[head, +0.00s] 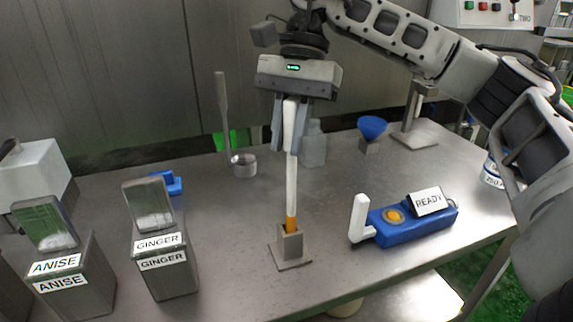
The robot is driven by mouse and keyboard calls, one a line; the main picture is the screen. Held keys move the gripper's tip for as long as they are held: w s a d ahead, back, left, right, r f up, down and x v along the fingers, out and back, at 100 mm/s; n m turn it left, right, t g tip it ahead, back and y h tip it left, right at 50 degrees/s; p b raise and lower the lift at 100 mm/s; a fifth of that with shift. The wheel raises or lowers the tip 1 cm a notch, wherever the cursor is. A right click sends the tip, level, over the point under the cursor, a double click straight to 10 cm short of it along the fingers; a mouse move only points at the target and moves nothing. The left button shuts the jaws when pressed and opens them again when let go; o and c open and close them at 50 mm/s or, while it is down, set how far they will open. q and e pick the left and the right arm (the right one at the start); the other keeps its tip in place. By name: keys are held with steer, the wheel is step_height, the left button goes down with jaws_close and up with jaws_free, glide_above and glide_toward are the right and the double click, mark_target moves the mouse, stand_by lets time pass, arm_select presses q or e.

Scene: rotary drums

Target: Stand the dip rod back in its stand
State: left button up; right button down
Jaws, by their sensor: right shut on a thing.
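The dip rod (292,185) is a long white rod with an orange lower end. It is upright, and its orange end is at the mouth of the small grey stand (290,246), a square socket on a flat plate. I cannot tell how deep the tip sits in the socket. My right gripper (291,125) points down and is shut on the upper part of the rod. The fingers partly hide the rod's top. My left gripper is not in view.
Open tins labelled GINGER (168,279) and ANISE (76,292) stand at the left. A blue device with a READY sign (430,201) lies right of the stand. A ladle (243,164), a grey bottle (313,148) and a blue funnel (372,127) stand behind.

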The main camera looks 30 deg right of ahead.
mark_target(288, 159)
step_height(288, 159, down, 4)
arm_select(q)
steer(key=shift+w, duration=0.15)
arm_select(e)
steer(key=shift+f, duration=0.1)
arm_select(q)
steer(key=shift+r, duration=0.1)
arm_select(e)
steer(key=shift+f, duration=0.1)
steer(key=c, duration=1.3)
jaws_free()
steer(key=shift+c, duration=0.2)
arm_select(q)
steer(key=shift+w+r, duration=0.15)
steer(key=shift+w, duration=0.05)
